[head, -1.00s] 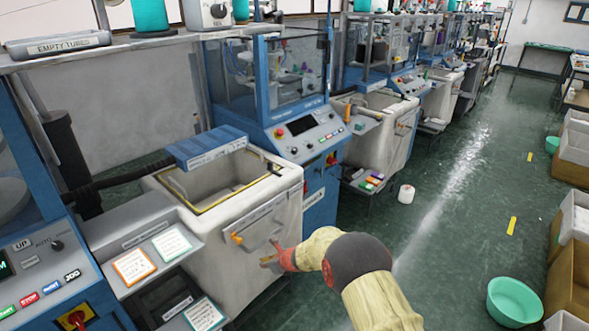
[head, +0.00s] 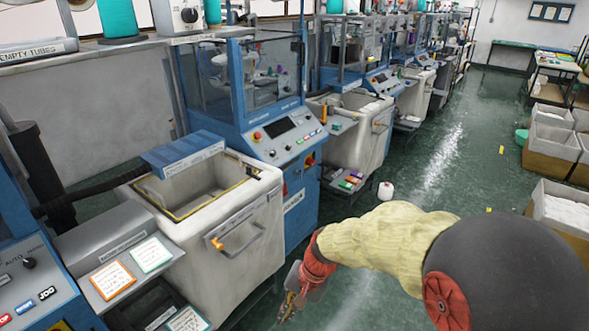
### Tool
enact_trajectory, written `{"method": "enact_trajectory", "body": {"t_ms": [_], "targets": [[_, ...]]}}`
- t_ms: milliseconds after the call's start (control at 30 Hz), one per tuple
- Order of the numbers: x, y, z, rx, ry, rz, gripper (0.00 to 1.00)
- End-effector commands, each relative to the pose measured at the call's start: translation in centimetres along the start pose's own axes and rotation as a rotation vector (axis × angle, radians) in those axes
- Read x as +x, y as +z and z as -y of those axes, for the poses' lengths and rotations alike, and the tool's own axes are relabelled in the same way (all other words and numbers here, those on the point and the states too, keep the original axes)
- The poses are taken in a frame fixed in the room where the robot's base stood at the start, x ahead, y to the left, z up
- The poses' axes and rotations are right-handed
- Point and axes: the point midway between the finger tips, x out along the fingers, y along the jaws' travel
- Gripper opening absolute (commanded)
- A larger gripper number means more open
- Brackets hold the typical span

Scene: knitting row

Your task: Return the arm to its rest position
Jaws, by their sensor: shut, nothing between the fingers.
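My gripper (head: 286,310) shows low in the middle of the head view, pointing down toward the floor. It is shut and empty, and its fingertips are small and partly dark in the picture. My arm, in a cream sleeve, reaches in from the lower right. The gripper hangs in front of and to the right of the pale bin (head: 225,270) of the nearest knitting machine, below its handle (head: 240,240), and looks clear of it.
A blue machine with a control panel (head: 285,140) stands behind the bin. Boxes (head: 565,215) line the right side. The aisle between is mostly open.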

Motion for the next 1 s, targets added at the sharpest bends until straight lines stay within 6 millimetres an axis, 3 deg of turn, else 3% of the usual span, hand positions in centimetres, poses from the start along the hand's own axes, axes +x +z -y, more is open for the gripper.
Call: {"method": "enact_trajectory", "body": {"t_ms": [33,200,400,600,867,1000], "targets": [[-2.4,1.1,-1.4,-0.063,0.024,-0.022,0.00],[-8.5,4.6,-6.5,-0.250,0.123,-0.092,0.00],[-14.4,8.2,-12.1,-0.386,0.234,-0.199,0.00],[-19.3,11.2,-16.1,-0.428,0.306,-0.351,0.00],[-24.6,13.2,-17.0,-0.408,0.291,-0.553,0.00],[-25.7,13.5,-17.1,-0.397,0.286,-0.595,0.00]]}}
